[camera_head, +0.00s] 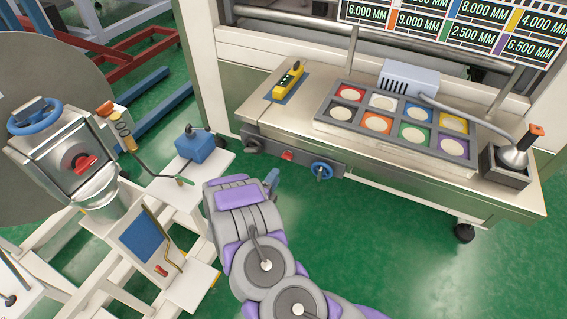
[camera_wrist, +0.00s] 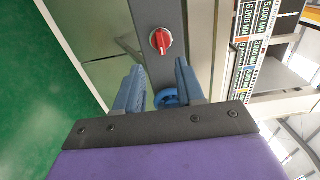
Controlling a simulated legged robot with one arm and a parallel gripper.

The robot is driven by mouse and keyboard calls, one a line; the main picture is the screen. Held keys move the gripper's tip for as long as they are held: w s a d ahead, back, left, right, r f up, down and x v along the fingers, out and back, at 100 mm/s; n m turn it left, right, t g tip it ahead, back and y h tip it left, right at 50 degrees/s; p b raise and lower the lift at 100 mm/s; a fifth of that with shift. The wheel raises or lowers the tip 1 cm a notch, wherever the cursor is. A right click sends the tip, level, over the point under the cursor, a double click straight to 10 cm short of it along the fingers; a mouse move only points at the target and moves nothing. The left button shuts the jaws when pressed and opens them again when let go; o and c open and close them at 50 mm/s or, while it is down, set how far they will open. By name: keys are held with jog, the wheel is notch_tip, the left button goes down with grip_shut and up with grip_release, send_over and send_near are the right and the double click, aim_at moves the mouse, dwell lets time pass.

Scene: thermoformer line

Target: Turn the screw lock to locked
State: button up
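No control in view is labelled as the screw lock. A blue round handwheel (camera_head: 321,170) with a dark centre sits on the grey front rail of the workbench. In the wrist view, the blue handwheel (camera_wrist: 168,98) shows between and beyond my fingers, its lower part hidden by the gripper body. A red knob (camera_head: 287,155) is on the same rail, left of the wheel; the wrist view shows this red knob (camera_wrist: 160,40) beyond the fingertips. My gripper (camera_head: 271,182) is in front of the rail. In the wrist view, my gripper (camera_wrist: 159,75) is open, with nothing between its blue fingertips.
A black knob (camera_head: 252,146) is at the rail's left end. The bench top carries a colored tray (camera_head: 330,112), a yellow device (camera_head: 288,80) and a joystick box (camera_head: 507,165). A white frame stand (camera_head: 190,285) is at left. Green floor (camera_head: 380,240) lies clear below the bench.

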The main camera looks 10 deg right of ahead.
aim_at(286, 159)
jog(key=b+x, duration=0.1)
jog(key=x, duration=0.7)
jog(key=shift+w, duration=0.4)
jog(key=shift+d, duration=0.15)
grip_shut()
jog(key=shift+s, duration=0.1)
